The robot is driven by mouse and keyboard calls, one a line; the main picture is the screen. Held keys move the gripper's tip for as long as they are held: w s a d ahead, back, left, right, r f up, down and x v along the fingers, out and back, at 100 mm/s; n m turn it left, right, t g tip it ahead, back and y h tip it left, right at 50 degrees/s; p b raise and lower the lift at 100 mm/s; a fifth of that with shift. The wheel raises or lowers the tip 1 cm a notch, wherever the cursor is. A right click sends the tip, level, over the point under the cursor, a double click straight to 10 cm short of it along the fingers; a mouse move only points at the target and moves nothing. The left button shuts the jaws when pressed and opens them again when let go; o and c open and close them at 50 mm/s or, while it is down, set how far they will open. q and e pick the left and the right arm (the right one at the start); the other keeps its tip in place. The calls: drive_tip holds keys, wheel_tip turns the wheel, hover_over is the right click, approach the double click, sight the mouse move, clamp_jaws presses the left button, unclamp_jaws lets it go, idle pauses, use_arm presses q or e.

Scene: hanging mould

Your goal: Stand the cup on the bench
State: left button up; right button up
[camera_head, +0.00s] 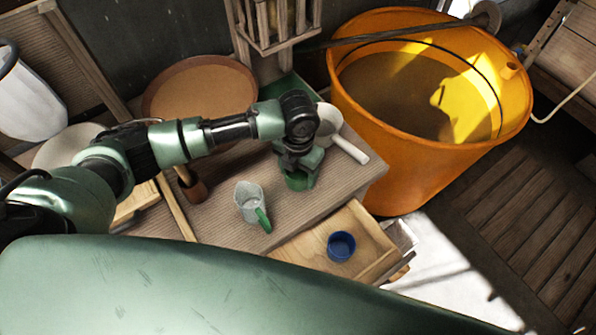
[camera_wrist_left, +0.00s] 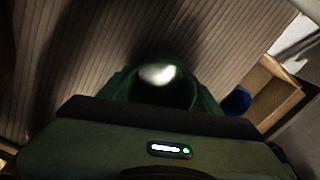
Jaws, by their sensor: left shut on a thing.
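The green cup (camera_head: 297,183) is in the grip of my left gripper (camera_head: 300,172), over the ribbed bench (camera_head: 330,190) near its right end. In the left wrist view the dark green cup (camera_wrist_left: 158,88) sits between the fingers with its opening facing the camera and a bright spot inside. It looks roughly upright. I cannot tell whether its base touches the bench. The gripper hides much of its side. My right gripper is in neither view.
A clear scoop with a green handle (camera_head: 252,204) lies left of the cup. A white-handled pan (camera_head: 340,136) is just behind. A blue cup (camera_head: 341,246) sits in the open drawer (camera_head: 300,251) below. A large orange tub (camera_head: 375,165) stands right. A brown round tray (camera_head: 200,88) is behind.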

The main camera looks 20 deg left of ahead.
use_arm(q)
drive_tip(key=o, duration=1.5)
drive_tip(key=shift+f, duration=0.1)
drive_tip(key=shift+r, duration=0.2)
wheel_tip(320, 180, up, 12)
drive_tip(key=b, duration=0.1)
drive_tip(key=shift+b, duration=0.4)
